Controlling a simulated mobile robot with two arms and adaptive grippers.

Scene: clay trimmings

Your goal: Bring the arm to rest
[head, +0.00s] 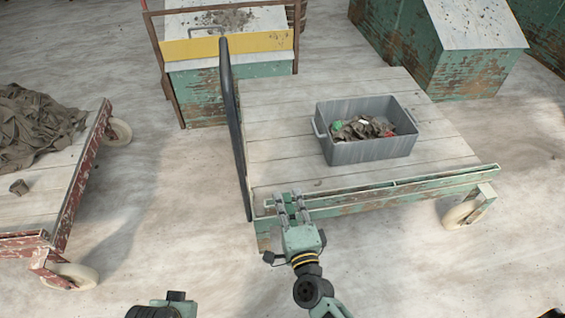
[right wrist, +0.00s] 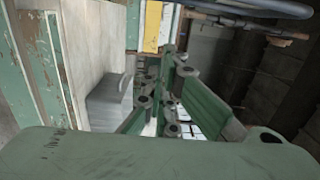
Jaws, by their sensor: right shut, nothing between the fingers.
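My right gripper (head: 291,200) is at the near edge of the green-framed cart (head: 400,188), close to its left corner. Its two fingers point away from me, shut with nothing between them. In the right wrist view the green and grey fingers (right wrist: 160,100) show in the middle, with no object held. The right arm comes up from the bottom of the head view.
A grey bin (head: 368,152) holding crumpled clay scraps stands on the cart, right of the gripper. A dark upright bar (head: 229,120) rises at the cart's left end. A red cart (head: 72,190) with dark cloth-like material stands left. Open floor lies between the carts.

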